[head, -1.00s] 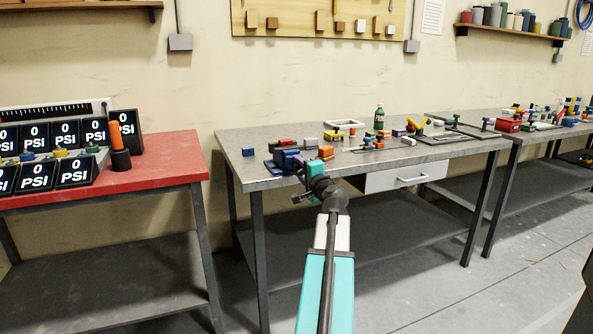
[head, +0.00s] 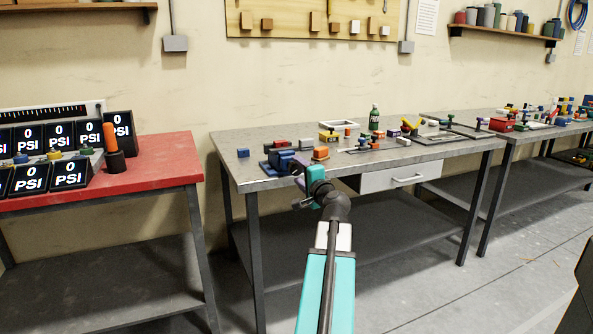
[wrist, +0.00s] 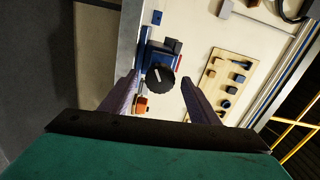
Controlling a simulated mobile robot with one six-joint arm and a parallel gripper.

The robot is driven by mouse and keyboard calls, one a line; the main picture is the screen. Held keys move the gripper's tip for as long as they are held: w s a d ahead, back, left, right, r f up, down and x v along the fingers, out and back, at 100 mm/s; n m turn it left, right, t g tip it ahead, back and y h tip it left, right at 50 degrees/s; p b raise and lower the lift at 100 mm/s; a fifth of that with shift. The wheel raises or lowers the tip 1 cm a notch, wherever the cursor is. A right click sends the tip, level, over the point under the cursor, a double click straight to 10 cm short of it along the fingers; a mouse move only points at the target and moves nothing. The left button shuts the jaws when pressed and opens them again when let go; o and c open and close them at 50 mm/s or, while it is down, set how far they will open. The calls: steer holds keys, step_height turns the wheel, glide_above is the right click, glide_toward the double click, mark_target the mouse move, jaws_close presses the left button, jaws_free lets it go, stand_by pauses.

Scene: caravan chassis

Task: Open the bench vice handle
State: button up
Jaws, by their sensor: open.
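The blue bench vice (head: 279,161) stands at the front left edge of the grey bench. In the wrist view its blue body (wrist: 150,52) shows with a round black handle knob (wrist: 160,76) facing me, marked by a short white line. My gripper (wrist: 160,80) is open, with one purple finger on each side of the knob in the picture. The fingers look apart from the knob; how far short of it they are, I cannot tell. In the head view my gripper (head: 297,168) is just in front of the vice and hides the knob.
An orange block (head: 320,153) lies close to the right of the vice and also shows in the wrist view (wrist: 140,104). A small blue block (head: 243,153) is at the left. Several parts and a green bottle (head: 374,117) stand farther back. A drawer (head: 400,178) hangs below the bench.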

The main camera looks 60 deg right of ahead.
steer(key=b+v, duration=0.1)
steer(key=v, duration=0.7)
steer(key=shift+s, duration=0.15)
steer(key=b+v, duration=0.1)
steer(key=b, duration=0.4)
steer(key=shift+s+a+f, duration=0.1)
steer(key=shift+s+a, duration=0.15)
steer(key=shift+a, duration=0.05)
steer(key=shift+s+a+b, duration=0.25)
steer(key=shift+b, duration=0.6)
